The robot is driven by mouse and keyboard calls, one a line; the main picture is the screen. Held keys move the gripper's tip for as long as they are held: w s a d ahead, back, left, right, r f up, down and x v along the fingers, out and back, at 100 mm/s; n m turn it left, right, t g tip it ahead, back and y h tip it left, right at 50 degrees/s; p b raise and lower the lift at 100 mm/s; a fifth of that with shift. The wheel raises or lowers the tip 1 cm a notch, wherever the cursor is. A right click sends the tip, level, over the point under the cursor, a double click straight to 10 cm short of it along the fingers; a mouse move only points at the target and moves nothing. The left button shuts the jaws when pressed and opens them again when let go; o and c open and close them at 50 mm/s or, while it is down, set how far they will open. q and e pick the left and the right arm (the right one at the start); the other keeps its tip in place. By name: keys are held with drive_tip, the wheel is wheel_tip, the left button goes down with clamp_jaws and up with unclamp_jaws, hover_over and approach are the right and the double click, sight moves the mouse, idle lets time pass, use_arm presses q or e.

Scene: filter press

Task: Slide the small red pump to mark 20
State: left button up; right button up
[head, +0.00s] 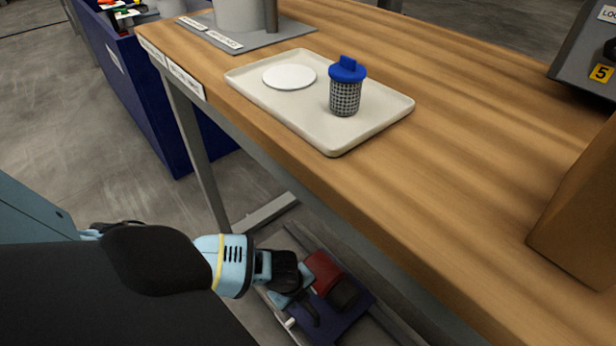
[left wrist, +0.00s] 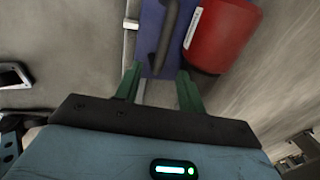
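The small red pump (head: 322,268) sits low beneath the table on a dark blue base plate (head: 343,318), with a dark part at its near end. In the left wrist view its red body (left wrist: 218,35) is at the upper right. A black bar handle (left wrist: 167,38) stands on the blue plate (left wrist: 150,22) beside it. My left gripper (left wrist: 158,78) is open, its green fingers apart at the near end of the handle. I cannot tell whether they touch it. In the head view the left gripper (head: 292,287) is just left of the pump. No mark 20 is readable.
Metal rails (head: 400,325) run under the wooden table (head: 470,150). A table leg (head: 197,150) stands to the left, and the table's front edge overhangs the pump area. A tray (head: 385,112) on top holds a blue-capped mesh basket (head: 345,95) and a white disc (head: 289,77).

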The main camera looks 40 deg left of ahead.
sight(323, 287)
use_arm(q)
drive_tip(key=shift+w+a+f, duration=0.15)
drive_tip(key=shift+w+a, duration=0.1)
drive_tip(key=shift+a, duration=0.05)
use_arm(e)
drive_tip(key=shift+w+f, duration=0.1)
drive_tip(key=shift+w, duration=0.1)
use_arm(q)
drive_tip(key=f+b, duration=0.1)
drive_tip(key=f, duration=0.1)
drive_tip(key=f+b, duration=0.1)
drive_tip(key=f, duration=0.1)
drive_tip(key=w+f+b, duration=0.1)
drive_tip(key=f, duration=0.1)
drive_tip(key=shift+d+f+b, duration=0.1)
drive_tip(key=shift+f+b, duration=0.05)
drive_tip(key=shift+b, duration=0.15)
drive_tip(key=shift+w+f+b, duration=0.2)
drive_tip(key=shift+f+b, duration=0.1)
drive_tip(key=shift+f, duration=0.35)
use_arm(e)
drive_tip(key=shift+g, duration=0.4)
drive_tip(key=f, duration=0.1)
drive_tip(key=s+f, duration=0.1)
drive_tip(key=f, duration=0.1)
drive_tip(key=s+f, duration=0.1)
drive_tip(key=f, duration=0.1)
drive_tip(key=shift+w+r, duration=0.1)
drive_tip(key=shift+w, duration=0.05)
